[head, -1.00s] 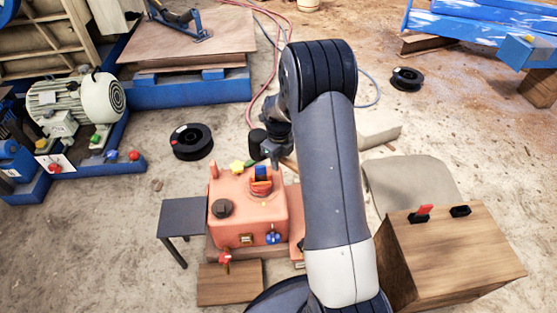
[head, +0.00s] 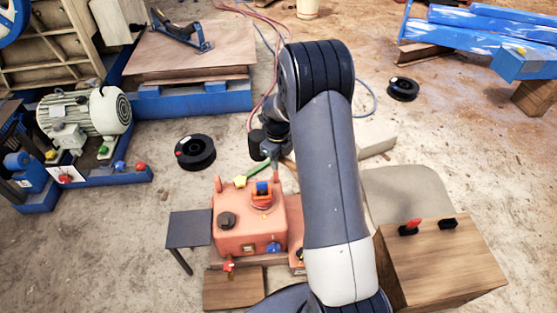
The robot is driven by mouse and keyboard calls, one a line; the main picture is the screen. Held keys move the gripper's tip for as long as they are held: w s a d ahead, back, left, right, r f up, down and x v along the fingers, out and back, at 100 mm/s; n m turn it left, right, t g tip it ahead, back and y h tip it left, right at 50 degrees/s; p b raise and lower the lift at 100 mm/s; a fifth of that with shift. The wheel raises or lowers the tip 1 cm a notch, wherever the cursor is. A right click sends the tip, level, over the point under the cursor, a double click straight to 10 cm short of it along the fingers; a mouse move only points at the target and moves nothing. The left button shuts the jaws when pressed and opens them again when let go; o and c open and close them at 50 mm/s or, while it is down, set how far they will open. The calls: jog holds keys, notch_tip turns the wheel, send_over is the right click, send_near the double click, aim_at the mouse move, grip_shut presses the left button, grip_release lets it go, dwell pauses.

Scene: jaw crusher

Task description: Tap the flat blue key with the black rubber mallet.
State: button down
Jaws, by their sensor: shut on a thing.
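The flat blue key (head: 262,188) appears as a small blue piece standing in an orange holder on top of the salmon-coloured box (head: 236,242). My gripper (head: 273,164) is just beyond the box's back edge, apart from the key and behind it in the head view. Its fingers are small and partly hidden by my arm. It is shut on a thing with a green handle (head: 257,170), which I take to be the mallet. I cannot clearly make out the mallet's black head against my dark wrist.
A small dark table (head: 189,228) stands left of the box. A wooden block (head: 440,265) with red and black pieces stands right. A black reel (head: 195,152) lies behind.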

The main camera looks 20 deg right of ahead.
notch_tip(320, 180, down, 16)
jog(key=b, duration=1.1)
notch_tip(320, 180, up, 6)
jog(key=p, duration=0.4)
jog(key=shift+r, duration=0.1)
notch_tip(320, 180, up, 4)
jog(key=shift+f+p, duration=0.1)
jog(key=shift+p, duration=0.7)
